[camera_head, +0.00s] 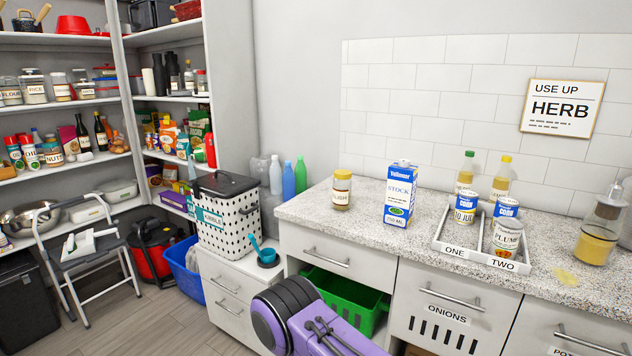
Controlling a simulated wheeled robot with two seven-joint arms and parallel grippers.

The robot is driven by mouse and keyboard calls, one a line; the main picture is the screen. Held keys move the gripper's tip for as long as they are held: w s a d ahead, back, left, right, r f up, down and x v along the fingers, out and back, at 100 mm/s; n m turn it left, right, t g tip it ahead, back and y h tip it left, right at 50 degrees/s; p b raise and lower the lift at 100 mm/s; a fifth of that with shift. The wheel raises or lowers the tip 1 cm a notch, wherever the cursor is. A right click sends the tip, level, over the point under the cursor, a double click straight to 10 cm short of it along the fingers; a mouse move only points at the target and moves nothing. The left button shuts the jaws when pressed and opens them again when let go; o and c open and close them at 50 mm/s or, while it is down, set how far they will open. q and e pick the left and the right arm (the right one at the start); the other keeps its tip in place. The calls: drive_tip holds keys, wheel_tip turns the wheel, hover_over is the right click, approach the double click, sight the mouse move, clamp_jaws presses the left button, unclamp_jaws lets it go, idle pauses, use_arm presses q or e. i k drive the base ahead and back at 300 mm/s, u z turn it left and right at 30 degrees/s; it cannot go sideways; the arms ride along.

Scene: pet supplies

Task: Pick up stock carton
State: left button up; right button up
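Neither of my grippers is in view. A purple and black part of my own body shows at the bottom, in front of the drawers.
A glass dispenser (597,237) stands at right. Counter in front of the carton is clear.

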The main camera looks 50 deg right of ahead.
sight(401, 182)
drive_tip(key=i, duration=1.3)
drive_tip(key=z, duration=2.2)
